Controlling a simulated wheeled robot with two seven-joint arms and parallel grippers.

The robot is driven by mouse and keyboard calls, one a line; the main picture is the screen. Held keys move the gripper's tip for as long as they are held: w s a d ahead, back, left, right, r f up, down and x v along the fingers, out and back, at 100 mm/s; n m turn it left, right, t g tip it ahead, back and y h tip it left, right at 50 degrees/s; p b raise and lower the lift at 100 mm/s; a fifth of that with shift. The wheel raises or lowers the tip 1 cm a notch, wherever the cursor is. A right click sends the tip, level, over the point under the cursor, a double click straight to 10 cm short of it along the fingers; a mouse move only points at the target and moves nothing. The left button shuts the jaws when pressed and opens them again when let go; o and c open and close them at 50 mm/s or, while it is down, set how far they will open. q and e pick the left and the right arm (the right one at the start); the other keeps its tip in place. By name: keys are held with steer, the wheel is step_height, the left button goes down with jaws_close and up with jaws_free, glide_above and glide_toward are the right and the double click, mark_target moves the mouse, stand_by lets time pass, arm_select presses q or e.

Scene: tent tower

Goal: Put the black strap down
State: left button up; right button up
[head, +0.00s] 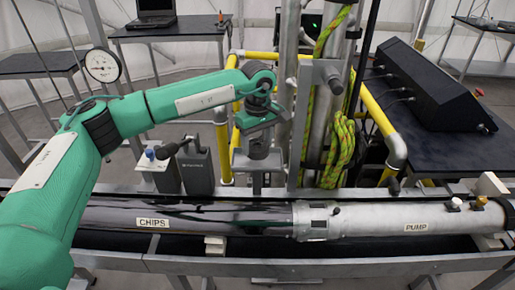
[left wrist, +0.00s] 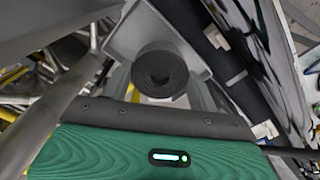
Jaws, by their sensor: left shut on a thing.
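My left arm reaches in from the left in the head view. Its gripper (head: 258,145) points down at the middle, just above a small grey metal bracket (head: 243,163) beside the upright post. In the left wrist view the black strap (left wrist: 160,72) is a tight round roll seen end-on, straight ahead of my green gripper body. A grey metal plate (left wrist: 120,38) lies behind the roll. My left gripper is shut on the strap; the fingertips are hard to make out. I cannot tell whether the strap touches the bracket. My right gripper is not in view.
A long pipe marked CHIPS (head: 190,218) and PUMP (head: 400,219) runs across the front. Green-yellow rope (head: 341,150) hangs right of the post. Yellow rails (head: 228,150) stand close by. A black console (head: 428,85) sits on the right-hand table.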

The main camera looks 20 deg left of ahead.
mark_target(258, 145)
arm_select(q)
step_height(258, 145, down, 3)
steer(key=shift+r+p, duration=0.15)
steer(key=shift+p, duration=0.25)
steer(key=shift+f, duration=0.35)
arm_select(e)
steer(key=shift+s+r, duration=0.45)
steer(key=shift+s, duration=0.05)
arm_select(q)
steer(key=o, duration=1)
steer(key=shift+f, duration=0.1)
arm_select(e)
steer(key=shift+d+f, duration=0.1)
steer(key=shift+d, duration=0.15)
arm_select(q)
steer(key=shift+o, duration=0.2)
step_height(258, 145, up, 11)
steer(key=b, duration=0.4)
steer(key=shift+r, duration=0.65)
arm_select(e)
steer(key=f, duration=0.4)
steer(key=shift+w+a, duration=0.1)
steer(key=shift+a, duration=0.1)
